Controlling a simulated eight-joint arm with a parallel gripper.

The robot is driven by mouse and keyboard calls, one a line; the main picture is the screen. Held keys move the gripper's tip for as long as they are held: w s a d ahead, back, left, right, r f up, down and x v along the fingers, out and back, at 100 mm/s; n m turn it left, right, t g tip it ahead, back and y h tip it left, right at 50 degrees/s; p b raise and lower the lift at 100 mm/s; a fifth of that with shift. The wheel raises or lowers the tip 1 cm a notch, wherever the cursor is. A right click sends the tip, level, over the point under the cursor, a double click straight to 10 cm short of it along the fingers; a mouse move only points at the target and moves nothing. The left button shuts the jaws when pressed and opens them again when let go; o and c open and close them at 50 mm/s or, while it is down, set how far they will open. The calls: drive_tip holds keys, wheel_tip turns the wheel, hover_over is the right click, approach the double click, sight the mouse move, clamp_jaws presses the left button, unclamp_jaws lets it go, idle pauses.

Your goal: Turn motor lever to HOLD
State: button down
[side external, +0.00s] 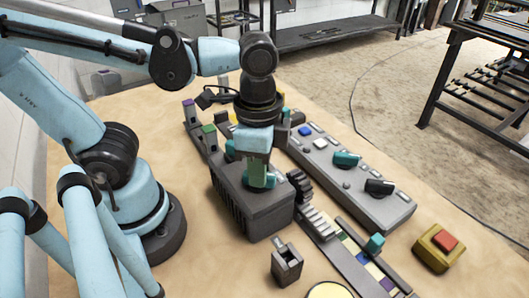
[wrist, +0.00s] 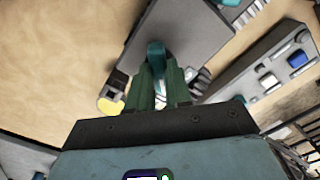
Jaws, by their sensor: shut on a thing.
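The dark grey motor housing (side external: 248,207) stands mid-table in the side view, with vents on its front side. It also fills the upper middle of the wrist view (wrist: 190,32). A teal lever (wrist: 156,52) sits on its top. My gripper (side external: 258,172) points down onto the housing's top, and its green fingers (wrist: 156,88) are shut on the teal lever. In the side view the fingers mostly hide the lever. No HOLD marking is legible in either view.
Right of the housing are a black gear (side external: 299,186), a colour-striped rail (side external: 358,262) and a grey panel (side external: 335,180) with buttons and knobs. A yellow box with a red button (side external: 445,241) stands far right. A small grey lever box (side external: 286,265) stands in front.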

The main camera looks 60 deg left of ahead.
drive_tip(key=n, duration=0.4)
drive_tip(key=shift+n, duration=2.2)
drive_tip(key=c, duration=1)
unclamp_jaws()
drive_tip(key=shift+c, duration=0.2)
drive_tip(key=shift+r, duration=0.1)
wheel_tip(320, 180, up, 12)
